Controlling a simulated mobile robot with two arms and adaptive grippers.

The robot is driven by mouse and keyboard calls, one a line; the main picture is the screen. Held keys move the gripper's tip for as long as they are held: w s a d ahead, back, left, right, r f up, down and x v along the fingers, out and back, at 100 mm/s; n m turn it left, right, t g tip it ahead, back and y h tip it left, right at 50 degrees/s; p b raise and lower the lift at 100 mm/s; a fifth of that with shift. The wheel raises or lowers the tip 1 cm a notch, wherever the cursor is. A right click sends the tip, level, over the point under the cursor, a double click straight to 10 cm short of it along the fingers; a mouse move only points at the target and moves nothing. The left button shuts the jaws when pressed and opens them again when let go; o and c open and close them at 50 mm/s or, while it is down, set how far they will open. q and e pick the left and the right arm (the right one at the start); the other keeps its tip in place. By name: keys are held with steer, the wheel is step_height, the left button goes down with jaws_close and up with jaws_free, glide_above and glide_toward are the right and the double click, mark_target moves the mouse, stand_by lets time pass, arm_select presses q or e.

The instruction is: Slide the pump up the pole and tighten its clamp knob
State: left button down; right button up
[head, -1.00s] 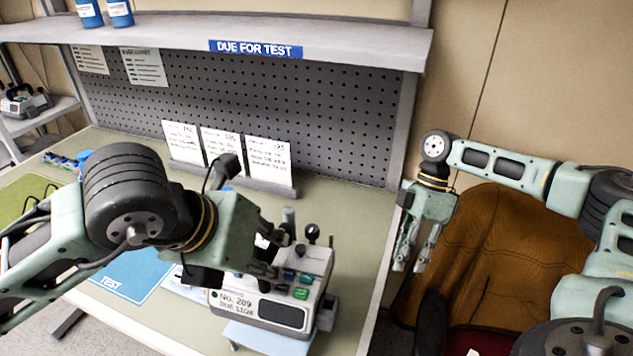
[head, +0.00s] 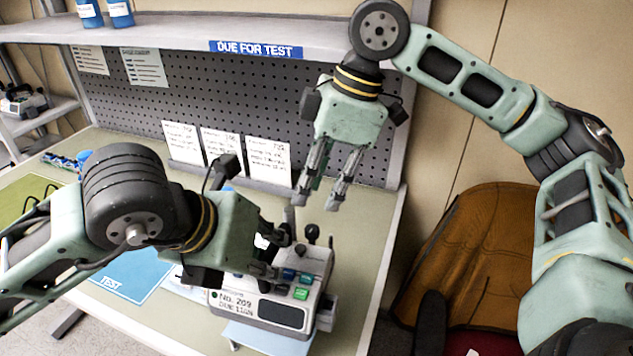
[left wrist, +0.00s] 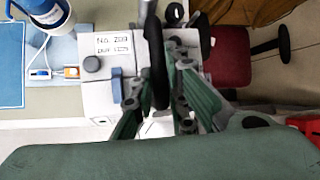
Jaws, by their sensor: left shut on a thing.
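The pump (head: 262,309), a pale box with a "No. 209" label, coloured buttons and a dark screen, stands on the bench in the head view. It also shows in the left wrist view (left wrist: 115,88). My right gripper (head: 319,200) hangs above the pole and knob, fingers pointing down, open and empty. The clamp itself is hidden.
A shelf (head: 350,45) marked "DUE FOR TEST" overhangs the bench near my right arm. Several white cards (head: 222,148) stand at the back. A blue TEST mat (head: 130,278) lies left of the pump.

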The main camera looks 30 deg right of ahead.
mark_target(315, 227)
steer(key=shift+s+a+f, duration=0.1)
steer(key=shift+a+f, duration=0.1)
steer(key=shift+f, duration=3.8)
steer(key=shift+d, duration=0.15)
steer(key=c, duration=0.5)
